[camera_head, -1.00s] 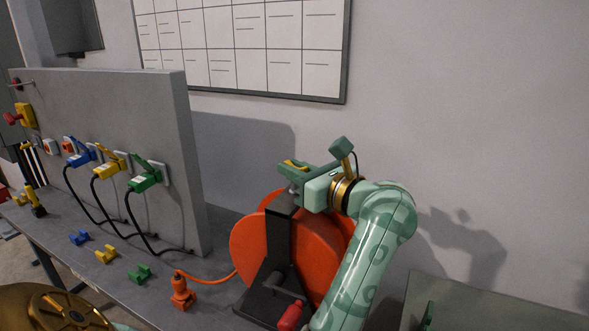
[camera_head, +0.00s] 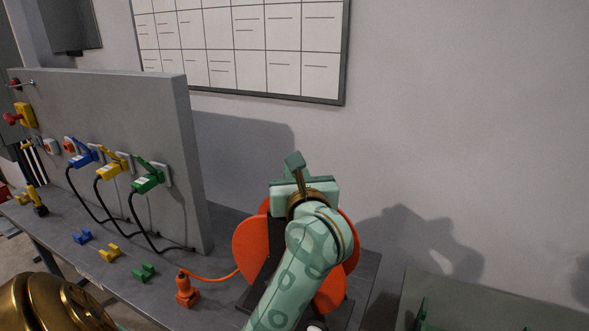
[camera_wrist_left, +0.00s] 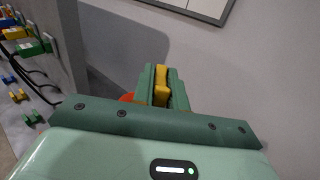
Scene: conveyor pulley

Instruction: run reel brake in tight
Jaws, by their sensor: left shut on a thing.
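The orange reel (camera_head: 250,243) stands on the bench in a black stand, partly hidden by my arm. My right gripper is not in view.
A grey panel (camera_head: 120,120) at left carries blue (camera_head: 82,157), yellow (camera_head: 108,170) and green (camera_head: 147,182) plugs with black cables. Small coloured clips and an orange plug (camera_head: 187,290) lie on the bench. A grey-green surface (camera_head: 480,312) is at lower right.

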